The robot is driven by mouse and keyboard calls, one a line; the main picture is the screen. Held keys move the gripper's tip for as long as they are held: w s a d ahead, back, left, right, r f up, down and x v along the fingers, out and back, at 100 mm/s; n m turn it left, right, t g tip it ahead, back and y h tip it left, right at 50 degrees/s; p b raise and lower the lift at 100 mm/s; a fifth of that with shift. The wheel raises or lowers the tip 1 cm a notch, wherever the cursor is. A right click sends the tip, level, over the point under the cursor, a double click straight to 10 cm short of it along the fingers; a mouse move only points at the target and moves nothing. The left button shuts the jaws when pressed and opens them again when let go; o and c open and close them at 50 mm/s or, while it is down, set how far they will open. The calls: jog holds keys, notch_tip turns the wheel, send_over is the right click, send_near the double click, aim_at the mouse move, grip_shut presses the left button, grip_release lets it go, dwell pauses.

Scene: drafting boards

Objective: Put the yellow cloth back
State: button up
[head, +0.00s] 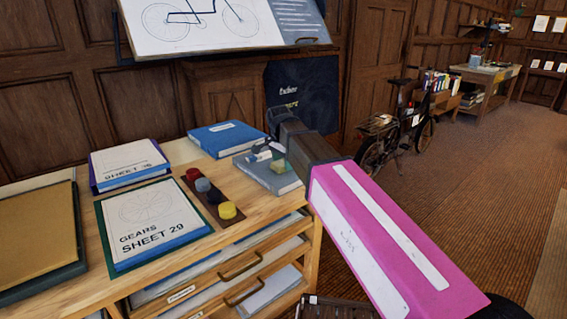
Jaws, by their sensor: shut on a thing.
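My gripper (268,157) is at the end of my arm, over the grey-blue book at the right rear of the wooden drawer cabinet.
The cabinet top (75,206) also holds a dark strip (211,202) with red, grey-blue and yellow round pots, a "Gears Sheet 29" book (153,222), a "Sheet 36" book (127,165) and a blue book (226,138). A drafting board (215,30) stands behind. A bicycle (395,130) stands right.

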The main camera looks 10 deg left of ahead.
aim_at(280, 163)
jog(key=shift+f, duration=0.35)
jog(key=o, duration=0.9)
jog(key=shift+r, duration=0.1)
notch_tip(280, 163, up, 12)
jog(key=s+a, duration=0.1)
